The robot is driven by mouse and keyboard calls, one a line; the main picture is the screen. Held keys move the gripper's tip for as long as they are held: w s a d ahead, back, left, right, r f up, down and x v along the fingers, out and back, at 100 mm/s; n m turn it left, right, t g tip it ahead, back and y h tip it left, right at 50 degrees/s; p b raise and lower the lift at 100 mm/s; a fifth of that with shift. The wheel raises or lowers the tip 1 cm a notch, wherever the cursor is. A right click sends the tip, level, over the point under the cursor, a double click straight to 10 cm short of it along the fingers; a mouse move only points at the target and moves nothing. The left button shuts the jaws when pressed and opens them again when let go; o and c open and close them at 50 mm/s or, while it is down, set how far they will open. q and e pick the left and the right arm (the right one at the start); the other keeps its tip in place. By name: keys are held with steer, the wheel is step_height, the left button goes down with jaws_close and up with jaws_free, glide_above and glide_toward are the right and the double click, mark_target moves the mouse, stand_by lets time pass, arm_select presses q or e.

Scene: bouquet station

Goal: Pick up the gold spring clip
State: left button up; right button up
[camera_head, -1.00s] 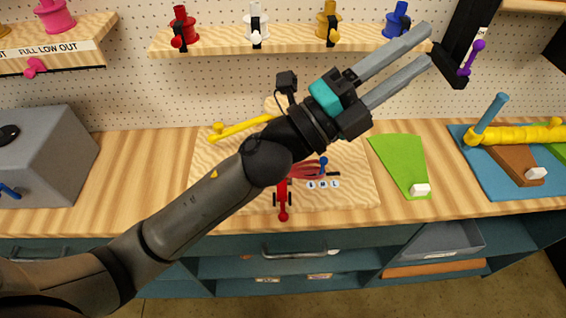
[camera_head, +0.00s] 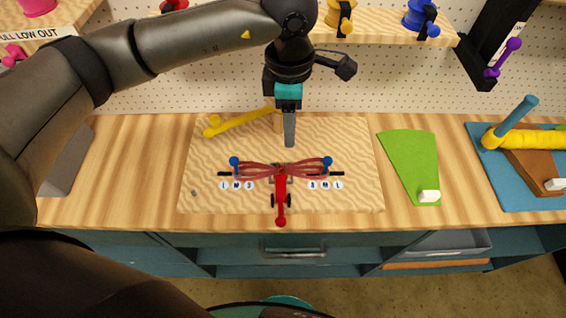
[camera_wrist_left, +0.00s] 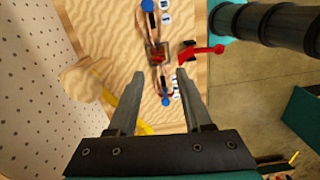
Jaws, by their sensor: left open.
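No thing in view shows clearly as a gold spring clip. My left gripper (camera_head: 289,140) points down over the back middle of the pale wooden board (camera_head: 210,165), its fingers seen edge-on in the head view. In the left wrist view my left gripper (camera_wrist_left: 165,75) is open with nothing between its fingers. Beyond its tips is a fixture (camera_head: 281,172) with reddish bands, blue knobs and a red lever (camera_head: 281,205); its small central frame (camera_wrist_left: 157,53) also shows in the wrist view. My right gripper is not in view.
A yellow lever (camera_head: 240,122) lies at the board's back left. A green wedge-shaped mat (camera_head: 410,160) with a white block is to the right, then a blue mat (camera_head: 495,185) with a yellow roll. Spools stand on the shelf (camera_head: 385,40) above. A grey box (camera_head: 70,165) is at left.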

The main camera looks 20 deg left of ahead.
arm_select(q)
glide_above(283, 165)
steer(key=f, duration=0.9)
steer(key=shift+d+f+p, duration=0.35)
steer(key=shift+f+p, duration=0.05)
steer(key=f, duration=0.4)
steer(key=shift+a+f+p, duration=0.1)
steer(key=shift+a+p, duration=0.25)
steer(key=shift+a, duration=0.05)
steer(key=shift+f, duration=0.55)
steer(key=shift+c, duration=0.3)
jaws_close()
